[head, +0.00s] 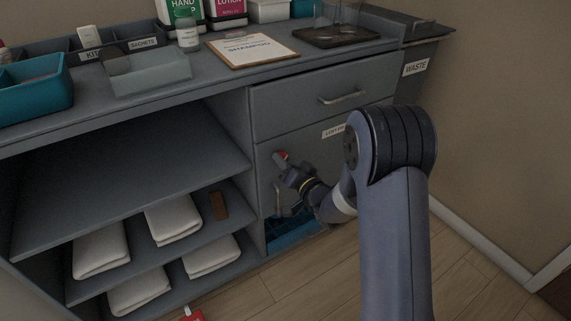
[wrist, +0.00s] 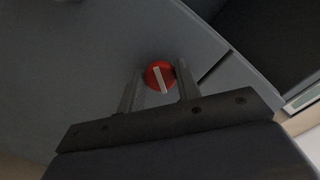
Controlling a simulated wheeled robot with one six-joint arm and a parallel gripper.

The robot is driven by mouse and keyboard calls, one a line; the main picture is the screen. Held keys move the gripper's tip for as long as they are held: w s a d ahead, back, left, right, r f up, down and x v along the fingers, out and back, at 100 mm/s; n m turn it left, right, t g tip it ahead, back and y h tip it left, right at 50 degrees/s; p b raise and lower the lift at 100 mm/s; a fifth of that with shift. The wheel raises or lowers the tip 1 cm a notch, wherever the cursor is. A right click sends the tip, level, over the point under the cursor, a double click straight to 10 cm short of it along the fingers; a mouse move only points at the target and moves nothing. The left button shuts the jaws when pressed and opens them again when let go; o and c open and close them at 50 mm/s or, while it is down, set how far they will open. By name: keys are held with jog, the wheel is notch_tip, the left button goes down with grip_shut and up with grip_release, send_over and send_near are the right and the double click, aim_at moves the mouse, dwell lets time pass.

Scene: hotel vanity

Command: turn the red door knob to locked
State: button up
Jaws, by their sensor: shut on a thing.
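The red door knob (wrist: 158,70) is round with a white bar across its face. In the wrist view the bar is nearly upright, tilted slightly with its top to the left. The knob sits on the grey cabinet door (head: 264,160), below the drawer. My gripper (wrist: 156,84) is shut on the knob, with one finger on each side of it. In the head view my gripper (head: 283,172) is at the door, and a bit of red shows at its tip. My arm hides the right part of the door and part of its label.
A drawer with a bar handle (head: 343,97) is above the door. Open shelves with folded white towels (head: 173,218) are to the left. A blue thing (head: 292,236) shows beneath the door. A red object (head: 191,315) lies on the floor.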

jog(key=shift+r+m+p, duration=0.1)
jog(key=shift+m+p, duration=0.35)
jog(key=shift+m, duration=4.55)
jog(key=o, duration=0.9)
jog(key=shift+o, duration=0.2)
jog(key=v, duration=1)
jog(key=shift+s+d+p, duration=0.25)
jog(key=shift+s+p, duration=0.1)
jog(key=shift+p, duration=0.1)
jog(key=shift+w, duration=0.1)
